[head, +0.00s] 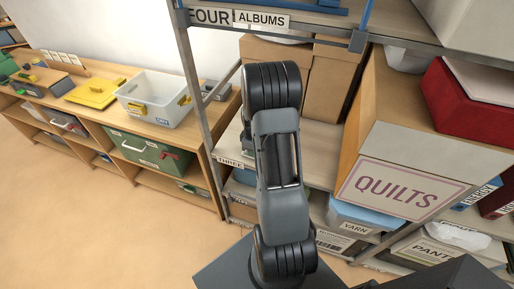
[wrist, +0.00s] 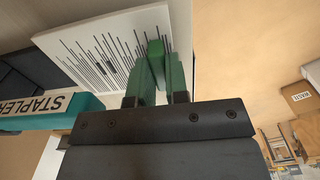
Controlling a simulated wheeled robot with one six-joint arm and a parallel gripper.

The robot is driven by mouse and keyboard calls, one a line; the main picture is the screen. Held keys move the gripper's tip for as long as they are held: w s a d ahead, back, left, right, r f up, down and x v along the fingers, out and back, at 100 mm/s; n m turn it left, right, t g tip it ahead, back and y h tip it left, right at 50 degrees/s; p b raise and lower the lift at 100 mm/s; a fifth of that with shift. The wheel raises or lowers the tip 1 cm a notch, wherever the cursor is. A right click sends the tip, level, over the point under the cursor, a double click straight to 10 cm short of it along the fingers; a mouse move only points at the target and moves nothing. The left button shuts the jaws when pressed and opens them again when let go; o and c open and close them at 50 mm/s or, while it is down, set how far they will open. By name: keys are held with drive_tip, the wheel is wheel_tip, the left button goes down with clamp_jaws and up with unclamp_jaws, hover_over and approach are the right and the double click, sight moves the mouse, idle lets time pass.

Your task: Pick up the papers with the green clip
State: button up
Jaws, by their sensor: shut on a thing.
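In the wrist view my gripper (wrist: 157,82) is shut on a green clip (wrist: 156,57), which sits between its two fingers. White papers with dark printed lines (wrist: 110,50) lie behind and to the left of the clip, touching or very near it. Whether the papers hang free or rest on something is unclear. In the head view my arm covers the middle, and neither the gripper nor the papers can be made out.
A teal box labelled STAPLER (wrist: 55,112) is close left of my gripper. In the head view, metal shelving holds cardboard boxes (head: 333,82) and a QUILTS box (head: 395,185). A low wooden bench (head: 105,120) carries a clear bin (head: 155,98). Floor is open at lower left.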

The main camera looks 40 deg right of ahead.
clamp_jaws()
drive_tip(key=shift+r, duration=0.15)
drive_tip(key=shift+r, duration=0.25)
drive_tip(key=r, duration=0.1)
drive_tip(key=s+r+b, duration=0.1)
drive_tip(key=shift+a+r, duration=0.25)
drive_tip(key=shift+r, duration=0.05)
drive_tip(key=s+a+b, duration=0.2)
drive_tip(key=s+a, duration=0.1)
drive_tip(key=s, duration=0.4)
drive_tip(key=s+a+b, duration=0.3)
drive_tip(key=s+a, duration=0.1)
drive_tip(key=s, duration=0.4)
drive_tip(key=shift+a+r, duration=0.15)
drive_tip(key=shift+r, duration=0.05)
drive_tip(key=shift+s+r, duration=0.1)
drive_tip(key=shift+r, duration=0.05)
drive_tip(key=shift+a+b, duration=0.15)
drive_tip(key=shift+b, duration=0.35)
